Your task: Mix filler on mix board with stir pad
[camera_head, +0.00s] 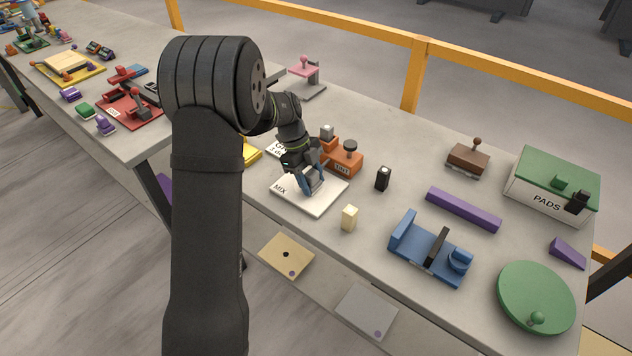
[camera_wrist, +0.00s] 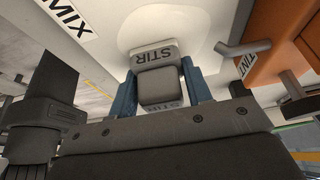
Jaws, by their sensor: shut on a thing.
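The white mix board (camera_head: 318,203), lettered MIX, lies on the stone slab in the head view. It also shows in the wrist view (camera_wrist: 120,22). My gripper (camera_head: 312,185) is low over the board. In the wrist view its blue fingers (camera_wrist: 160,92) are shut on the grey stir pad (camera_wrist: 158,56), lettered STIR. The pad is at the board's surface; I cannot tell whether it touches. A pale patch on the board lies around the pad in the wrist view; I cannot tell if it is filler.
An orange TINT holder (camera_head: 346,163) stands close behind the board, and shows at right in the wrist view (camera_wrist: 262,55). A small black block (camera_head: 383,179) and a cream block (camera_head: 349,217) stand right of the board. A blue fixture (camera_head: 425,252) is farther right.

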